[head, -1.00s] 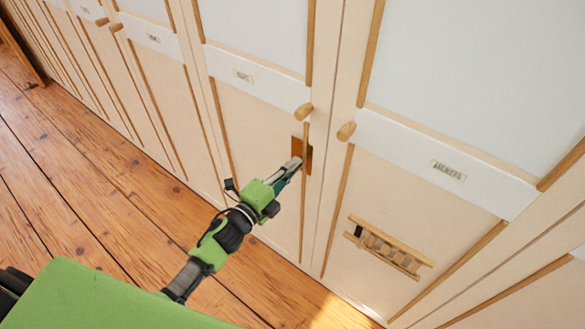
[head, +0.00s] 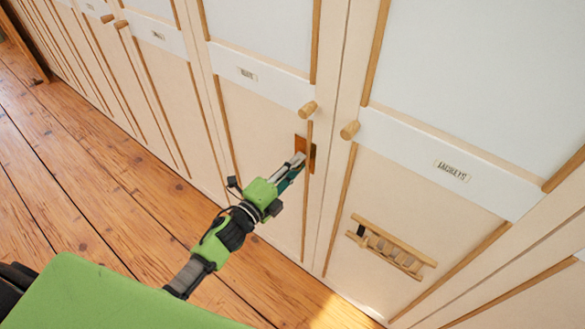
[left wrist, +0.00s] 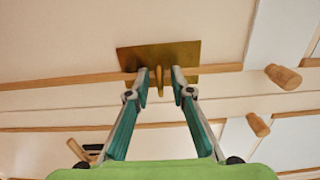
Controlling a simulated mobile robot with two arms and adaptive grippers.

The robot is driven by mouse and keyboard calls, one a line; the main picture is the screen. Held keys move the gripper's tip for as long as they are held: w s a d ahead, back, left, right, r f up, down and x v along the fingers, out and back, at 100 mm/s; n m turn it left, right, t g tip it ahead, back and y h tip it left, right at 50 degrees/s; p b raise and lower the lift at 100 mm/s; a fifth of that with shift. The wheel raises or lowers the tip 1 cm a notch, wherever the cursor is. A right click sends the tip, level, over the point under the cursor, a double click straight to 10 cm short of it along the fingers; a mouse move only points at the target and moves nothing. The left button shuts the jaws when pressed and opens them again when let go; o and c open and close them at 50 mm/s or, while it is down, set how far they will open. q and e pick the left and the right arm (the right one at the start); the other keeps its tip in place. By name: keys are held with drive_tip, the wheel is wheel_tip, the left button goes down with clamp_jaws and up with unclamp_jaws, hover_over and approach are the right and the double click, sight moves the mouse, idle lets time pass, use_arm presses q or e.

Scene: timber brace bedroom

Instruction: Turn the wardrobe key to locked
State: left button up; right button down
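The wardrobe key (left wrist: 160,79) is a small upright brass-coloured piece standing out from a brass lock plate (left wrist: 190,54) in the left wrist view. The plate also shows in the head view (head: 312,158), on a cream wardrobe door (head: 262,122). My left gripper (left wrist: 160,77) has its two fingertips on either side of the key, with a gap visible on each side. In the head view the left gripper (head: 297,163) reaches to the plate and hides the key. My right gripper is not in view.
Wooden knobs (head: 307,108) and (head: 350,130) stick out above the lock. A small wooden rack (head: 391,247) is on the door to the right, below a label (head: 451,171). A thin wooden strip runs across the plate. Plank floor (head: 100,190) is clear at left.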

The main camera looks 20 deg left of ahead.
use_arm(q)
drive_tip(key=v, duration=1.2)
drive_tip(key=s+a+f+n+g+y, duration=0.2)
drive_tip(key=s+f+n, duration=0.15)
drive_tip(key=f, duration=0.65)
drive_tip(key=s+a+f+n+g+y, duration=0.1)
drive_tip(key=s+f+n+g, duration=0.2)
drive_tip(key=f, duration=0.7)
drive_tip(key=s+a+f+n+g+y, duration=0.1)
drive_tip(key=s+a+f+n+y, duration=0.2)
drive_tip(key=f, duration=0.7)
drive_tip(key=s+d+f+n+g, duration=0.1)
drive_tip(key=s+f+n+g, duration=0.2)
drive_tip(key=s+f, duration=0.3)
drive_tip(key=s+d+f+n+g, duration=0.1)
drive_tip(key=s+f+n+g, duration=0.2)
drive_tip(key=s+f, duration=0.4)
drive_tip(key=s+d+f+n+g, duration=0.1)
drive_tip(key=s+f+n+g, duration=0.3)
drive_tip(key=s, duration=1.3)
wheel_tip(320, 180, down, 3)
drive_tip(key=shift+r, duration=0.2)
